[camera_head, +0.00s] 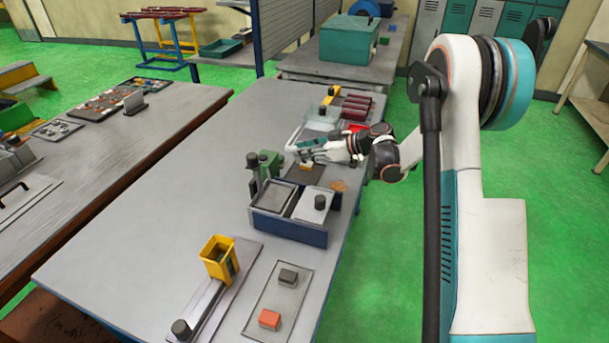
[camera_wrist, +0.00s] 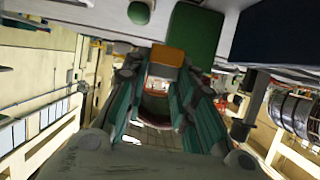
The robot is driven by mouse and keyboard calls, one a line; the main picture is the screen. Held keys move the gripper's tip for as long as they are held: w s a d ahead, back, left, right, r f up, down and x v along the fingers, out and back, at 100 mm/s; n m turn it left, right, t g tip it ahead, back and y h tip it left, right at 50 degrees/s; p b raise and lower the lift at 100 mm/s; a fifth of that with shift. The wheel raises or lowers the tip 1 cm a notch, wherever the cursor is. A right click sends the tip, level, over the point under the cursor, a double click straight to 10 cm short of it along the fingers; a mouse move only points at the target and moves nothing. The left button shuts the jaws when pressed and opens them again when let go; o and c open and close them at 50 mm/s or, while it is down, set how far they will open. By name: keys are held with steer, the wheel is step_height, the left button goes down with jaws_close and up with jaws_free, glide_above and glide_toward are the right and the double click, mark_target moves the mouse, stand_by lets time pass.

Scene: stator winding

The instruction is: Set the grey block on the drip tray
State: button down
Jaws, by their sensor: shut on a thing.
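A small dark grey block (camera_head: 288,277) lies on a flat, clear-looking tray (camera_head: 262,302) at the front of the bench, behind a red block (camera_head: 269,320). I cannot tell for certain which tray is the drip tray. My gripper (camera_head: 298,148) is at the far part of the bench, well away from the grey block, pointing left. An orange-tan piece (camera_head: 306,165) shows just below it. In the wrist view the fingers of my gripper (camera_wrist: 162,72) are close around an orange-tan piece (camera_wrist: 167,55); the exact contact is hard to see.
A blue box (camera_head: 287,228) with two bays and a black-knobbed plate stands mid-bench. A green fixture (camera_head: 268,163) is just left of my gripper. A yellow holder (camera_head: 218,258) stands on a grey strip at the front. The bench's left part (camera_head: 160,210) is clear.

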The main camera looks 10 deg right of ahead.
mark_target(305, 178)
step_height(305, 178, down, 8)
steer(key=shift+r+b, duration=0.25)
steer(key=shift+b, duration=0.8)
steer(key=shift+r, duration=0.1)
steer(key=c, duration=1.6)
jaws_free()
steer(key=p+v, duration=0.3)
steer(key=v, duration=0.9)
